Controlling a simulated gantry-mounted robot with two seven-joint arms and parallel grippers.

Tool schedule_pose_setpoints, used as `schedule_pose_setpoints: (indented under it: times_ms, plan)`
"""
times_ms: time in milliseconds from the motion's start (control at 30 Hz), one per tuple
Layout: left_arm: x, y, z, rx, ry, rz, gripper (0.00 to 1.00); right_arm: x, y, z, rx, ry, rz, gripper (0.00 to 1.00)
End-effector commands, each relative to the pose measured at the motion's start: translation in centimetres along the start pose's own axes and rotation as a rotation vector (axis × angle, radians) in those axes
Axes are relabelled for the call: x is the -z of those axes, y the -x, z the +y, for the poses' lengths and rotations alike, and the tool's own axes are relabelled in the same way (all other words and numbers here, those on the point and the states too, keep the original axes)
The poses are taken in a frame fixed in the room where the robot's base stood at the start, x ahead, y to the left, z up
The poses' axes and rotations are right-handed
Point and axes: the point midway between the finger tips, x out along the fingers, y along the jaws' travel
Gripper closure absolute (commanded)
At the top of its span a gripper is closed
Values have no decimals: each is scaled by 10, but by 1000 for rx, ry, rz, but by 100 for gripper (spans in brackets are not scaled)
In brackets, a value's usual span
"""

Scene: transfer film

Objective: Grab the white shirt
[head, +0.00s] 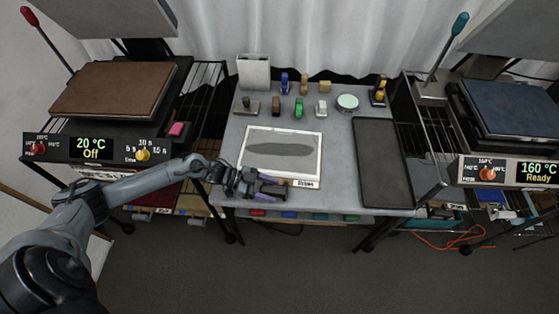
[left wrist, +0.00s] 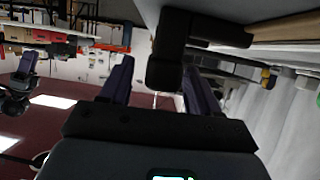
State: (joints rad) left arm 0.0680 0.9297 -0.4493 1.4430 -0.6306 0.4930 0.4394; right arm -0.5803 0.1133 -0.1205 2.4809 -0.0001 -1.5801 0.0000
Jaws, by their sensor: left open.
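I cannot make out a white shirt in either view. A white-framed screen (head: 283,130) with a dark grey oval area and a "Stripes" label lies on the grey table (head: 340,200). My left gripper (head: 262,189) is open at the screen's front left corner, near the table's front edge. A dark block-like handle (left wrist: 172,50) shows between its spread fingers in the left wrist view; I cannot tell if they touch it. What seems to be my right gripper (left wrist: 22,82) shows small at the left of that view, its jaws unclear.
A brown-topped press (head: 110,90) reading "20 °C Off" stands left. A blue-topped press (head: 515,105) reading "160 °C Ready" stands right. A dark tray (head: 382,160) lies right of the screen. Several small coloured items and a white bin (head: 254,72) stand at the back.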

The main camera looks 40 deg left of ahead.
Motion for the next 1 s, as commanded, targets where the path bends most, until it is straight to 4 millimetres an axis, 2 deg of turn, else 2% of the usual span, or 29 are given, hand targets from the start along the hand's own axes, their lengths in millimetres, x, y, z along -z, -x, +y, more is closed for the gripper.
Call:
schedule_pose_setpoints:
  times_ms: [167,433,833,1000]
  plan:
    - [0,-16,0,0,0,1,38,-1,-3,0,-1,0,0,57]
    - [0,-18,0,0,0,0,38,-1,-3,2,-6,6,-1,57]
    - [0,-17,1,-1,0,0,98,-2,-3,3,-9,10,-2,57]
    - [2,-17,0,0,-3,2,100,-1,-3,2,-7,8,-2,57]
